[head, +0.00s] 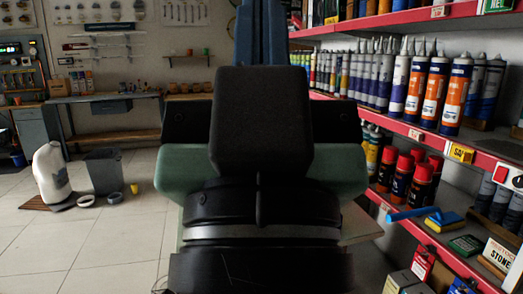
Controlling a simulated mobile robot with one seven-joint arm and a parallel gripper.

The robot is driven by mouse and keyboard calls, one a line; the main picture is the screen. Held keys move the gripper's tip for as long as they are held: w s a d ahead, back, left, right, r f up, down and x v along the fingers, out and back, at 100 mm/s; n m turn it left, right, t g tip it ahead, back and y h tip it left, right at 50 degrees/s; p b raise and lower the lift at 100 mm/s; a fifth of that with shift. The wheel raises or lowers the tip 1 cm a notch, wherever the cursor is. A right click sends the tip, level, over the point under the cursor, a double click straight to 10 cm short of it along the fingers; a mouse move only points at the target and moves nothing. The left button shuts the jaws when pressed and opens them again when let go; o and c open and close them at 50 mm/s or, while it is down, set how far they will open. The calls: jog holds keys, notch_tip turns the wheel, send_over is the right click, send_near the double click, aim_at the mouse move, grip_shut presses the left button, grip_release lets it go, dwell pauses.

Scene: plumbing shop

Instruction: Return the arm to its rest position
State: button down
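Dark links and joints of my own arm fill the middle of the head view. The black padded link stands upright in front of the camera. My gripper does not show in this view, so I cannot tell its state or whether it holds anything. The arm hides what lies straight ahead.
Red-edged shelves (433,138) with sealant tubes (454,96) and spray cans (401,178) stand close on the right. At left, a white container (50,172), a grey bin (104,171) and a workbench (104,98) stand beyond open tiled floor (75,240).

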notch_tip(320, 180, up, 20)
jog(key=p, duration=1.7)
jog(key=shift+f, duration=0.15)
